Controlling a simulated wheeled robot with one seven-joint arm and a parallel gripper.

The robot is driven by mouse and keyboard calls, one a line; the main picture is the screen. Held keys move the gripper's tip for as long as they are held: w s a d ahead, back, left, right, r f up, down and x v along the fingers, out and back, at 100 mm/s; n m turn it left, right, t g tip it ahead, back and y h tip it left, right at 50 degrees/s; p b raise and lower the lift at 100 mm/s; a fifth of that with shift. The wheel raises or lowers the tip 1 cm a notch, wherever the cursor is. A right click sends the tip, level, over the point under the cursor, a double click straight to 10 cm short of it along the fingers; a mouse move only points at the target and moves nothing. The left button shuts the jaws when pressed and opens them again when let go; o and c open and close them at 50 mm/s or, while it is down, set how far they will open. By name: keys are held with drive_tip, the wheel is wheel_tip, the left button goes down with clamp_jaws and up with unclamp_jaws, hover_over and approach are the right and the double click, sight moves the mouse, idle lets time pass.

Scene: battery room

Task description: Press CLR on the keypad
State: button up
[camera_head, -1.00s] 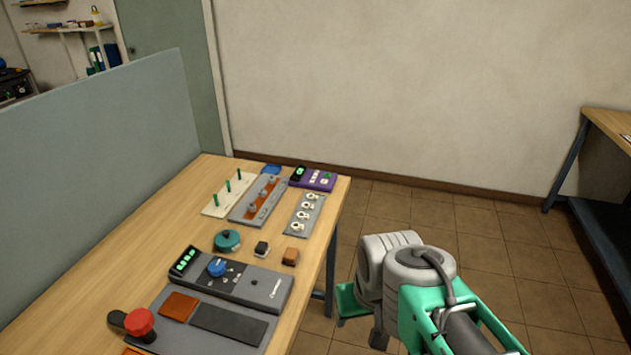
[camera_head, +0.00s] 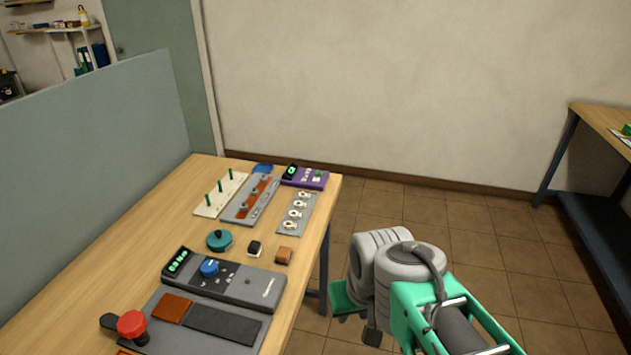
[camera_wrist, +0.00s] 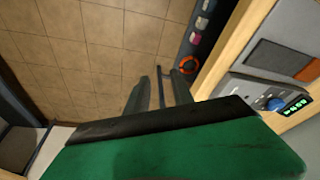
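The likely keypad is a purple unit (camera_head: 305,177) at the far right corner of the table in the head view. It has a small lit green display, pale keys and a green key. The key labels are too small to read, so I cannot tell which one is CLR. My gripper (camera_head: 358,318) hangs beyond the table's right edge, over the floor, well apart from the purple unit and nearer to me. In the wrist view my gripper's fingers (camera_wrist: 158,92) stand apart with floor showing between them and nothing held. The purple unit is not seen in the wrist view.
The wooden table (camera_head: 120,250) also bears a grey unit with a blue knob (camera_head: 209,268), a red knob (camera_head: 132,325), a teal knob (camera_head: 220,240), a plate with green pegs (camera_head: 220,195) and a switch panel (camera_head: 297,213). A partition (camera_head: 90,160) borders its left.

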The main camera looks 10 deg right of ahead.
clamp_jaws()
idle(1.2)
